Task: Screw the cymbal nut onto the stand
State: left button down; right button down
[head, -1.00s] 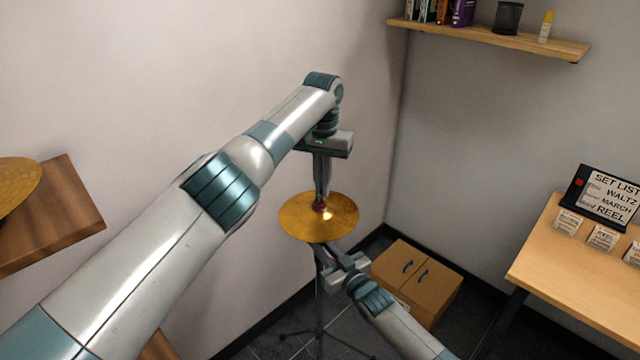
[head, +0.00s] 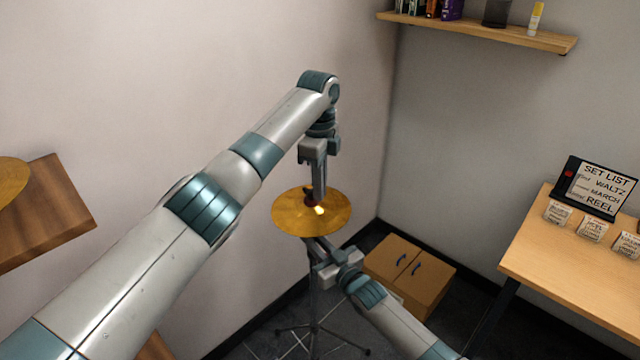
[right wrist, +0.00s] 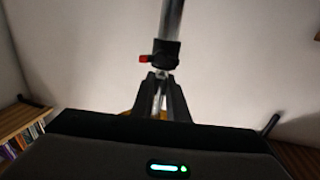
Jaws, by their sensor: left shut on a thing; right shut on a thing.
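The gold cymbal (head: 290,218) sits roughly level on the slim stand (head: 312,300), whose tripod legs spread on the dark floor. My left gripper (head: 315,196) points down over the cymbal's centre, shut on the small dark reddish cymbal nut (head: 311,200). The fingers partly hide the nut, and I cannot see its thread or the stand's tip. My right gripper (head: 312,243) is below the cymbal, shut on the stand. In the right wrist view, its fingers (right wrist: 161,95) close on the metal pole (right wrist: 171,18) beside a black collar (right wrist: 166,52) with a red knob.
A wooden table (head: 560,275) with a set-list board (head: 595,188) and small cards is at right. A shelf (head: 480,30) hangs at the back. Another cymbal (head: 10,180) lies on a wooden surface (head: 60,215) at left.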

aim_at(306, 188)
pick_arm(q)
jog(key=m, duration=0.5)
jog(key=shift+s+a, duration=0.35)
jog(key=shift+a, duration=0.05)
jog(key=m, duration=0.4)
jog(key=shift+s+a+m, duration=0.15)
jog(key=shift+a+m, duration=0.25)
jog(key=m, duration=0.2)
jog(key=a+m, duration=0.1)
jog(key=m, duration=0.1)
jog(key=shift+m, duration=0.3)
jog(key=m, duration=0.5)
jog(key=shift+a, duration=0.35)
jog(key=c, duration=2)
grip_release()
jog(key=shift+o, duration=0.3)
jog(key=shift+d, duration=0.1)
